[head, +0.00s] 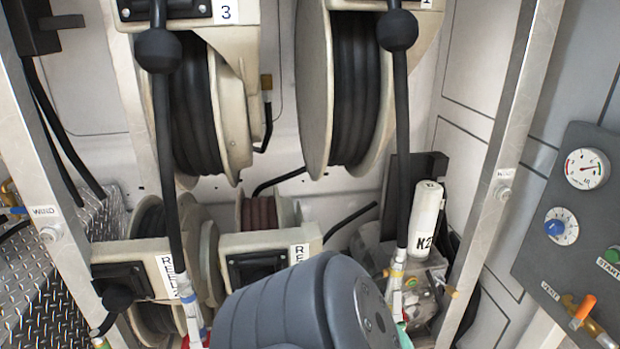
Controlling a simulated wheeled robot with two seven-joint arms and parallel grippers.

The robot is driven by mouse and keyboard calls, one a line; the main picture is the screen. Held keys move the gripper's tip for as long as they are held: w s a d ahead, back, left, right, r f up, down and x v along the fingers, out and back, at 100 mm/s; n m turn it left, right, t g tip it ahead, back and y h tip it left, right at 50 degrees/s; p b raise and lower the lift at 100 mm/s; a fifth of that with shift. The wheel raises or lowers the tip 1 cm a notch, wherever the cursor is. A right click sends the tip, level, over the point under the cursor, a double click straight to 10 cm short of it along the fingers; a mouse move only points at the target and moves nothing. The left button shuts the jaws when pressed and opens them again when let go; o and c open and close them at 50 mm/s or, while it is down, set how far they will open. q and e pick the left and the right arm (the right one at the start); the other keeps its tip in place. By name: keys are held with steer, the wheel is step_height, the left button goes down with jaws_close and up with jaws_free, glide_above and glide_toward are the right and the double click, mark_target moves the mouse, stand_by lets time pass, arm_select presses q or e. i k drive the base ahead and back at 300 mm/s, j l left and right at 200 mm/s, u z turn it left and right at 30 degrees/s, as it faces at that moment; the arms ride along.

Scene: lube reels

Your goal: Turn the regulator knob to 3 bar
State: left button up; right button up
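The regulator knob (554,228) is a small blue knob on a white round dial (568,236), on the dark control panel (541,268) at the right. The dial's markings are too small to read. A round white pressure gauge (587,169) with a coloured scale sits just above the knob. I cannot read its value. A dark blue-grey link of one of my arms fills the bottom middle of the head view, well to the left of the panel. Neither of my grippers shows, and nothing touches the knob.
The panel also carries a green START button (613,254) and an orange-handled valve (583,310) by the VENT label. A metal post (512,130) stands left of the panel. Hose reels (357,90) with hanging hoses fill the middle and left. The space before the knob looks clear.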

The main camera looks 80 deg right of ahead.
mark_target(553, 227)
steer(key=z, duration=4.25)
